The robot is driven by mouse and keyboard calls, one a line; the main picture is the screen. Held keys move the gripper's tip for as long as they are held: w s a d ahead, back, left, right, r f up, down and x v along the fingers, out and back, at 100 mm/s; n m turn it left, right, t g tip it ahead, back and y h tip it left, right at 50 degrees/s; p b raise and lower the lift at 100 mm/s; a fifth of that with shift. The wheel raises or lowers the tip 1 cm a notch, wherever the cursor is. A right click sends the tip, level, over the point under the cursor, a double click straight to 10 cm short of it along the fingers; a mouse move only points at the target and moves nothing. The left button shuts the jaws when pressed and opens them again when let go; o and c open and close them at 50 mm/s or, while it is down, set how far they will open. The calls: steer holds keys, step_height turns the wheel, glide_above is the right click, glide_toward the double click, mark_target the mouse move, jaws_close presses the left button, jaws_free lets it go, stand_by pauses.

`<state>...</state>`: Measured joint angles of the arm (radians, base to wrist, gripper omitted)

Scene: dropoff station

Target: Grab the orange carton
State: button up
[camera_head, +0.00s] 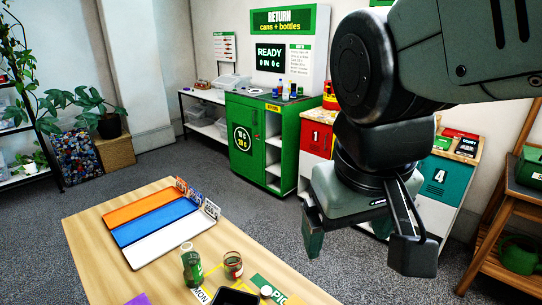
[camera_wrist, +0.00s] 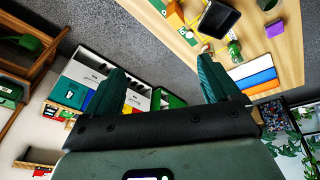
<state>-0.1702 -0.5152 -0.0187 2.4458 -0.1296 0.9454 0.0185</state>
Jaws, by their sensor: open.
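My gripper (camera_head: 362,253) hangs open and empty at the right of the head view, beyond the wooden table's right edge. Its two fingers stand wide apart in the wrist view (camera_wrist: 161,64). I cannot make out an orange carton for certain in the head view. In the wrist view a small orange block-like thing (camera_wrist: 176,21) shows at the table's edge near the top, beside something green. It may be the carton, but it is too small to tell. My gripper is apart from it.
A green return cabinet (camera_head: 248,155) and numbered bins (camera_head: 318,139) stand behind. Bare floor lies between.

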steer(key=w+a+f+n+t+h, duration=0.1)
steer(key=a+f+n+t+h, duration=0.2)
steer(key=f+n, duration=0.5)
steer(key=w+a+f+n+t+h, duration=0.2)
steer(key=a+f+n+h, duration=0.2)
steer(key=f+n, duration=0.4)
steer(key=w+a+f+n+t+h, duration=0.1)
steer(key=a+f+n+t+h, duration=0.2)
steer(key=f, duration=1.5)
steer(key=shift+w+a+f+n+t+h, duration=0.1)
steer(key=shift+a+n+h, duration=0.15)
steer(key=shift+n+h, duration=0.45)
steer(key=shift+w+a+f+n+t+h, duration=0.15)
steer(key=shift+a+n+h, duration=0.15)
steer(key=shift+n, duration=0.65)
steer(key=shift+w+a+f+n+t+h, duration=0.1)
steer(key=shift+a+n+h, duration=0.1)
steer(key=shift+n+h, duration=0.5)
steer(key=shift+w+d+f+n+y, duration=0.1)
steer(key=shift+w+d+n+y, duration=0.05)
steer(key=shift+d+n+y, duration=0.15)
steer(key=x, duration=1)
steer(key=shift+d+f, duration=0.1)
steer(key=shift+f, duration=0.05)
steer(key=c, duration=1)
